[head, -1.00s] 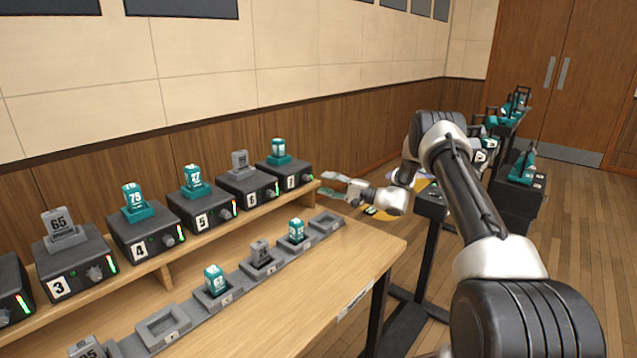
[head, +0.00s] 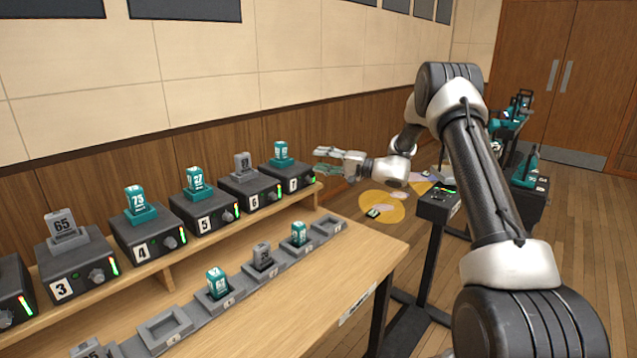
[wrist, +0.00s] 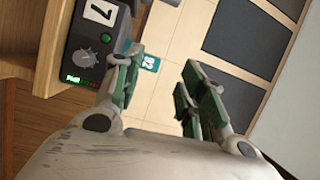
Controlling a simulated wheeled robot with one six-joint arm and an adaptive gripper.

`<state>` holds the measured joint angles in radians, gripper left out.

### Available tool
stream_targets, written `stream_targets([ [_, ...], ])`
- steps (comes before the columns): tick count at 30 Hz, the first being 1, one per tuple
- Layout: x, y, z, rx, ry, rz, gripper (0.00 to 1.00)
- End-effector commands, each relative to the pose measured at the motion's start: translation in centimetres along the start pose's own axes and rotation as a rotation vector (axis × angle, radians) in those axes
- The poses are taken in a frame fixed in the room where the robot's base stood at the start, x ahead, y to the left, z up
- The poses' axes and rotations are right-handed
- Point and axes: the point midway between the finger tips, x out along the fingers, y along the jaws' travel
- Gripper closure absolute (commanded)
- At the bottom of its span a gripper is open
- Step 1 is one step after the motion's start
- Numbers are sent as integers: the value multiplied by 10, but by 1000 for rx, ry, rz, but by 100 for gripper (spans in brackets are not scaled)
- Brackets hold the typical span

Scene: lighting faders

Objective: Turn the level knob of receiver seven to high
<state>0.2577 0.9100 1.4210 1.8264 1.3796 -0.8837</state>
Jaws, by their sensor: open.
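Receiver seven (head: 276,178) is a dark box at the right end of the wooden shelf, with a teal handset on top. In the wrist view, receiver seven (wrist: 75,33) is at the left, turned sideways. Its grey level knob (wrist: 84,61) sits on the front panel between a green button and a lit level bar (wrist: 83,81). My gripper (head: 322,160) is open and empty, just right of receiver seven. In the wrist view, the fingers of my gripper (wrist: 160,72) are spread, to the right of the knob and apart from it.
Receiver six (head: 250,188) stands close to the left of receiver seven, with more receivers beyond. A wooden table (head: 330,270) with a row of grey cradles lies in front. A black stand (head: 437,205) is to the right.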

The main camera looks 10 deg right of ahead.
Motion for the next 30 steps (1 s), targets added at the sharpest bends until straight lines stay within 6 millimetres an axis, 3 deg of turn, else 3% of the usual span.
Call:
stream_targets([
  [2,5,-11,8,-188,37,84,59],
  [5,0,-4,13,-448,69,217,59],
  [9,-19,28,14,-784,54,415,59],
  [13,-32,52,9,-1007,5,534,59],
  [20,-26,62,3,-1137,-33,566,59],
  [30,21,85,-11,-1135,-31,564,59],
])
